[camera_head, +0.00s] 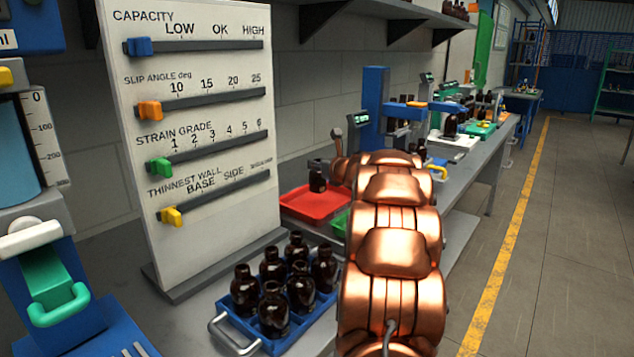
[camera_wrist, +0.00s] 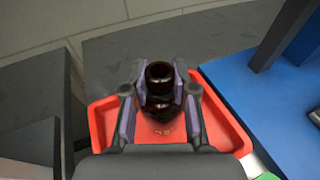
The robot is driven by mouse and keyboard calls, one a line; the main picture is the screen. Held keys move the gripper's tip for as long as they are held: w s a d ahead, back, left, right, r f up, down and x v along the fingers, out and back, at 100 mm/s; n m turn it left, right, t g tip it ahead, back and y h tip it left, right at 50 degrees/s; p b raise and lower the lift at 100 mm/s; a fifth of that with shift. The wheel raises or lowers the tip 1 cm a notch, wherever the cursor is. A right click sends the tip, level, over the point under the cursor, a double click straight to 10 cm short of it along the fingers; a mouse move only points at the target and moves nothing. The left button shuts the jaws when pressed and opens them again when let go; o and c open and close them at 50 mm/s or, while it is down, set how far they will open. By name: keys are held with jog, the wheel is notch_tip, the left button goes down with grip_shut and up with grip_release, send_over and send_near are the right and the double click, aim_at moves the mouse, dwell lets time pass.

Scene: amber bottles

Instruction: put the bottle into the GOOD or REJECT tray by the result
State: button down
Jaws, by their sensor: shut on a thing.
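My gripper (camera_wrist: 160,88) is shut on a dark amber bottle (camera_wrist: 158,72), with a finger on each side of it. The bottle is upright over the red tray (camera_wrist: 235,140) in the wrist view; I cannot tell whether it touches the tray floor. In the head view the bottle (camera_head: 318,182) shows at the red tray (camera_head: 305,207), left of my copper arm, which hides part of the area. A green tray (camera_head: 340,222) shows partly beside the red one. Lettering on the red tray is too small to read.
A blue crate (camera_head: 232,330) with several amber bottles stands in front. A white board (camera_head: 200,130) with sliders, all near their left ends, stands left of the trays. Blue test stations (camera_head: 376,100) and more bottles (camera_head: 450,125) line the bench behind.

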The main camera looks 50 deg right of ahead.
aim_at(319, 176)
jog(key=shift+f+b, duration=0.3)
jog(key=shift+f, duration=1.8)
jog(key=shift+f, duration=0.15)
jog(key=c, duration=0.9)
grip_release()
jog(key=shift+r, duration=0.3)
jog(key=shift+s+a, duration=0.1)
jog(key=shift+s, duration=0.3)
jog(key=b+v, duration=0.2)
jog(key=v, duration=0.9)
jog(key=shift+s+f, duration=0.1)
jog(key=shift+s, duration=0.05)
